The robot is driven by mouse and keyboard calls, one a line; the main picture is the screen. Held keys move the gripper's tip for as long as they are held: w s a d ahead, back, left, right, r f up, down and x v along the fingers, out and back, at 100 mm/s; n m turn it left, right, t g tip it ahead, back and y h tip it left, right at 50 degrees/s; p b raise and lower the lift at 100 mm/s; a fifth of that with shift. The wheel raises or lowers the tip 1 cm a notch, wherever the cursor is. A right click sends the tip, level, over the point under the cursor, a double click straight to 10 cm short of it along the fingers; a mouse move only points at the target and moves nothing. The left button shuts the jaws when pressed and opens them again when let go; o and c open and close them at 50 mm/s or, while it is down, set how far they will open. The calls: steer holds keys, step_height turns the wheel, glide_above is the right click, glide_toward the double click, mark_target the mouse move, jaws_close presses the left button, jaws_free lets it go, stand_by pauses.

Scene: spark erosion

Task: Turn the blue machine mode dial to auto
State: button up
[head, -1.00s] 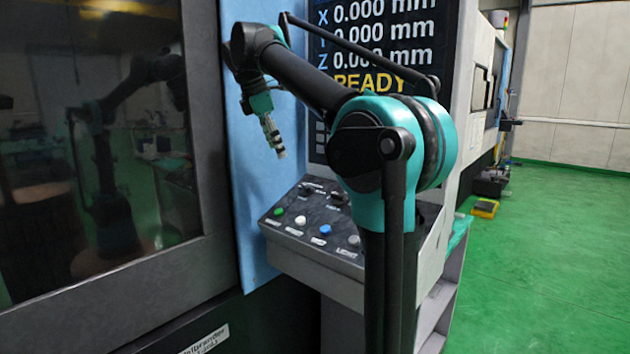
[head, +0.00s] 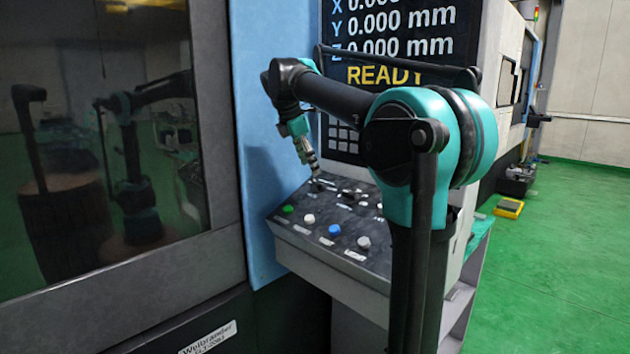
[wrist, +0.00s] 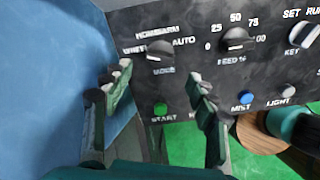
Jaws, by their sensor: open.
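The mode dial (wrist: 159,50) is a black knob at the top left of the control panel in the wrist view, with "AUTO" printed to its upper right and "MODE" below it. I cannot tell for sure which mark it points at. My gripper (wrist: 158,84) is open and empty, its two fingers to the left and right below the dial in the picture, apart from it as far as I can see. In the head view my gripper (head: 316,178) is low over the panel's back left, where it partly hides the dial.
The panel (head: 300,232) also bears a feed dial (wrist: 236,40), a key switch (wrist: 303,35), a green start button (wrist: 161,109), a blue mist button (wrist: 245,97) and a light button (wrist: 289,90). A blue wall (head: 262,150) stands close on the left. The screen (head: 395,42) reads READY.

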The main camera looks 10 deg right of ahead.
mark_target(316, 182)
steer(key=x, duration=0.6)
steer(key=shift+d+f, duration=0.1)
steer(key=shift+f, duration=0.1)
steer(key=c, duration=1.2)
steer(key=shift+o, duration=0.2)
